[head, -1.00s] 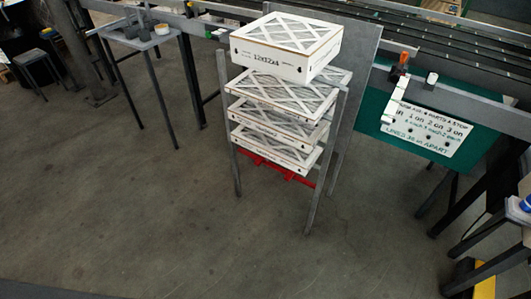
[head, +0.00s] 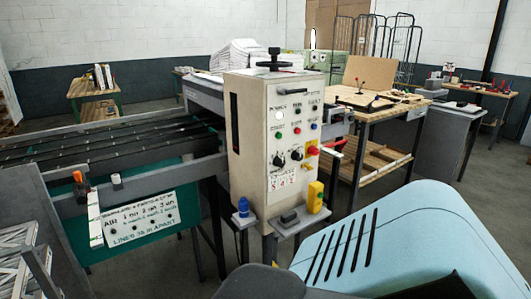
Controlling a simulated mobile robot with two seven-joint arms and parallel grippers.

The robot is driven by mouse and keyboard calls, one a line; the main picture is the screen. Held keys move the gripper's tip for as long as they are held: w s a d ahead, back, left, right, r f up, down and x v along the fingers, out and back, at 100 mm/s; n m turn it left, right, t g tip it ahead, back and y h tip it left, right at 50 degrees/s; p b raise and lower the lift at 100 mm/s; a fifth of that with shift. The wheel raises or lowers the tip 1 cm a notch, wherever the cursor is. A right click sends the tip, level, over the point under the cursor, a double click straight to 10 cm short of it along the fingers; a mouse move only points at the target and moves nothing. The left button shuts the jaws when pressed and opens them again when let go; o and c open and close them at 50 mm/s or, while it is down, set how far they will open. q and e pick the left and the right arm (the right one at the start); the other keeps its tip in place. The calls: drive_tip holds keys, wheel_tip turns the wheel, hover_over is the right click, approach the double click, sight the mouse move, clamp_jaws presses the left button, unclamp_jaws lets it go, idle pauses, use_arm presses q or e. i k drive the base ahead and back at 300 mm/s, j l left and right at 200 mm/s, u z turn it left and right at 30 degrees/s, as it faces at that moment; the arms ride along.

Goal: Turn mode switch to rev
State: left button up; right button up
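A cream control cabinet (head: 250,150) stands near the middle of the head view, its panel facing right. Two black rotary knobs, a left one (head: 278,160) and a right one (head: 297,154), sit low on the panel. Their labels are too small to read, so I cannot tell which one is the mode switch or where it points. Rows of small buttons and lamps lie above them, and a red button (head: 312,151) is to their right. Neither of my grippers is in view.
A conveyor (head: 120,145) runs left from the cabinet. A wooden workbench (head: 375,125) stands behind right.

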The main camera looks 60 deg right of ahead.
sight(296, 155)
drive_tip(key=z, duration=2.3)
drive_tip(key=i+l+u, duration=0.1)
drive_tip(key=i+l, duration=0.15)
drive_tip(key=l, duration=0.15)
drive_tip(key=i+l+u, duration=0.1)
drive_tip(key=l, duration=0.3)
drive_tip(key=i+l+u, duration=0.1)
drive_tip(key=i+l, duration=0.2)
drive_tip(key=l, duration=0.15)
drive_tip(key=i+l+u, duration=0.1)
drive_tip(key=l, duration=0.35)
drive_tip(key=i+l+u, duration=0.1)
drive_tip(key=i+l, duration=0.15)
drive_tip(key=l, duration=0.2)
drive_tip(key=i+l+u, duration=0.1)
drive_tip(key=l, duration=0.35)
drive_tip(key=i+l+u, duration=0.1)
drive_tip(key=l, duration=0.4)
drive_tip(key=i+l+u, duration=0.1)
drive_tip(key=l, duration=0.4)
drive_tip(key=i, duration=0.1)
